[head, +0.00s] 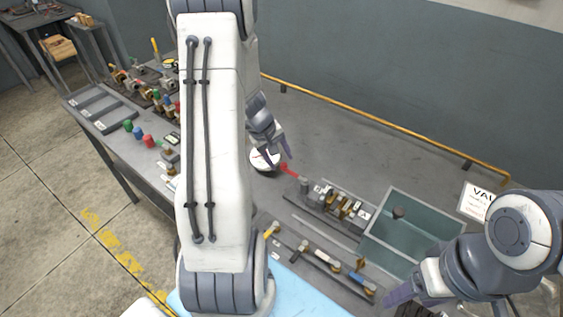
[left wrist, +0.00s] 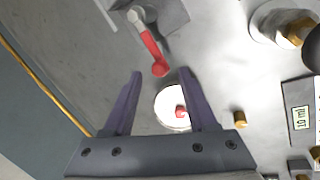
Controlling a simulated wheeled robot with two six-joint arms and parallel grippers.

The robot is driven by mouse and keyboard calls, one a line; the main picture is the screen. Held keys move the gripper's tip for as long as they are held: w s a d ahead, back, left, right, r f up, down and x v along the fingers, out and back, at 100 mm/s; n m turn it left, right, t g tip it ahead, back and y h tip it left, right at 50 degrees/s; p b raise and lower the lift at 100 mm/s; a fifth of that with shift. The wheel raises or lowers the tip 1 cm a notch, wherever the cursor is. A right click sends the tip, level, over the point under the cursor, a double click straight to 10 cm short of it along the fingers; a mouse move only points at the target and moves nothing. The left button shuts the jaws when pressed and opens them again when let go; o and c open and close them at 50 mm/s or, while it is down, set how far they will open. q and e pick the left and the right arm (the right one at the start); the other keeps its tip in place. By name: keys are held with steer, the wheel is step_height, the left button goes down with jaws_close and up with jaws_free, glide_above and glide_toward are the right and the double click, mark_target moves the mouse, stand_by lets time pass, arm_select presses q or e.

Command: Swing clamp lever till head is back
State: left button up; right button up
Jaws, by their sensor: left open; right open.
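The red clamp lever (head: 289,168) sticks out to the left from a grey clamp block (head: 304,186) at the end of a fixture on the bench. In the left wrist view the lever (left wrist: 150,46) runs from a pale pivot (left wrist: 137,15) down to a rounded red tip. My left gripper (head: 277,162) is open beside the lever; in the left wrist view its fingertips (left wrist: 160,72) lie on either side of the tip, with nothing gripped. I cannot make out the clamp head. My right gripper (head: 400,293) is open and empty at the lower right.
A round white dish (head: 262,163) sits under my left gripper. A green-grey open bin (head: 412,226) stands right of the fixture. A rail with several coloured handles (head: 325,258) lies in front. Valves and small parts crowd the bench's left. A yellow rail (head: 385,127) runs along the back.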

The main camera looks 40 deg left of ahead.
arm_select(q)
steer(key=shift+x, duration=0.9)
jaws_close()
steer(key=shift+w+r, duration=0.1)
stand_by(0.8)
